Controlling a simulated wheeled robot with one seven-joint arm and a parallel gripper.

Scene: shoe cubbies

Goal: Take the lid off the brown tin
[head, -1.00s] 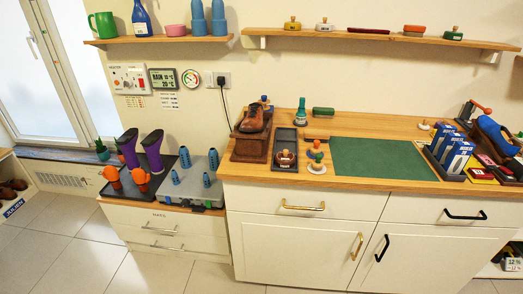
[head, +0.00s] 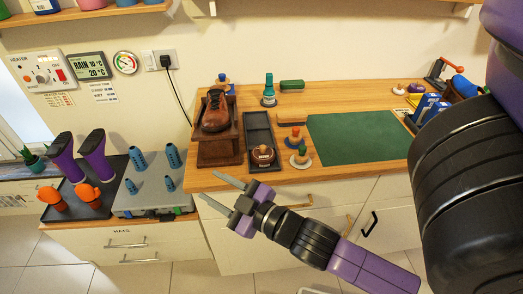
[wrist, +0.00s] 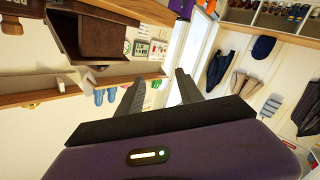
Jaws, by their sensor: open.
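The brown tin (head: 263,157) is small and round, with a light band on its side and a knobbed top. It sits at the front end of a dark two-part tray (head: 247,126) on the wooden counter. The lid appears to be on it. My gripper (head: 207,184) is open and empty, in front of the counter's edge, to the left of and nearer than the tin. Its two fingers also show spread apart in the wrist view (wrist: 158,82), with nothing between them. The tin is not recognisable in the wrist view.
A brown shoe on a wooden box (head: 218,150) stands left of the tray. Knobbed pieces (head: 300,158) stand to its right, beside a green mat (head: 355,137). A green bottle (head: 269,92) and brush (head: 292,85) are behind.

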